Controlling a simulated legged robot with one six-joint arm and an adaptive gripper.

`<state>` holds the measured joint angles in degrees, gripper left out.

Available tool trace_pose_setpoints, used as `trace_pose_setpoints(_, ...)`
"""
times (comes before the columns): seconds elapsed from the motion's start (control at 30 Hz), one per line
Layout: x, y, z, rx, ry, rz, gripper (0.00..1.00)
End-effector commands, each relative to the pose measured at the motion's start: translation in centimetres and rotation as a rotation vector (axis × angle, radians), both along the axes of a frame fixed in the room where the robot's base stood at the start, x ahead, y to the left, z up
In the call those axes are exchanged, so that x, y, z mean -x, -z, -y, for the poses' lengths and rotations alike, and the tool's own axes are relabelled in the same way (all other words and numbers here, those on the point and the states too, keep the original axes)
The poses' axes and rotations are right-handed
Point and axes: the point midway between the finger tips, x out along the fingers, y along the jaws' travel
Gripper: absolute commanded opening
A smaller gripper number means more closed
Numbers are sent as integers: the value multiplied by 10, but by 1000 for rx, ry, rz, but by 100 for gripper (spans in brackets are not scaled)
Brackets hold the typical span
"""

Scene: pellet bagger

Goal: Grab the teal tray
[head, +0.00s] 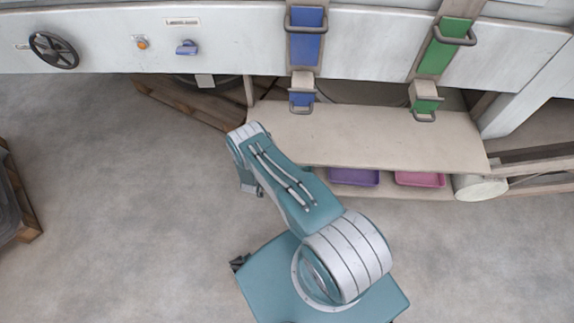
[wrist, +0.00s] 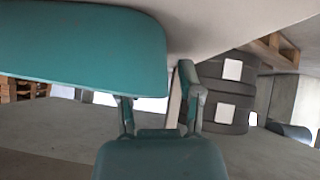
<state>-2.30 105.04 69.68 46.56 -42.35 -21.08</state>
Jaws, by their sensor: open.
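In the head view my gripper (head: 252,189) hangs below the end of my arm, left of the low shelf under the bench. In the wrist view my gripper (wrist: 158,105) is open, with its two fingers apart and nothing seen held between them. A large smooth teal shape with a rounded end fills the upper left of the wrist view, very close to the camera. I cannot tell whether it is the tray or a part of me. I cannot make out a teal tray in the head view; my arm hides part of the low shelf.
A purple tray (head: 354,177) and a pink tray (head: 420,179) sit on the low shelf under the pale bench (head: 380,135). A wooden pallet (head: 190,103) lies behind. Dark drums (wrist: 225,92) with white labels show in the wrist view.

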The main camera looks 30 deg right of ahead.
Motion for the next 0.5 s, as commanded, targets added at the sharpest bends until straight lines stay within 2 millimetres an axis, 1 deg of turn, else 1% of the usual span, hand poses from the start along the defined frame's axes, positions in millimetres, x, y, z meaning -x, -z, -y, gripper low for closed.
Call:
trace_pose_setpoints(0.2,-1,0,0,1,-1,0,47)
trace_pose_setpoints(0.23,-1,0,0,1,-1,0,38)
trace_pose_setpoints(0.27,-1,0,0,0,0,0,25)
trace_pose_setpoints(0.3,-1,0,0,0,0,0,7)
trace_pose_setpoints(0.33,-1,0,0,0,0,0,0)
trace_pose_setpoints(0.5,0,1,1,-2,0,0,0)
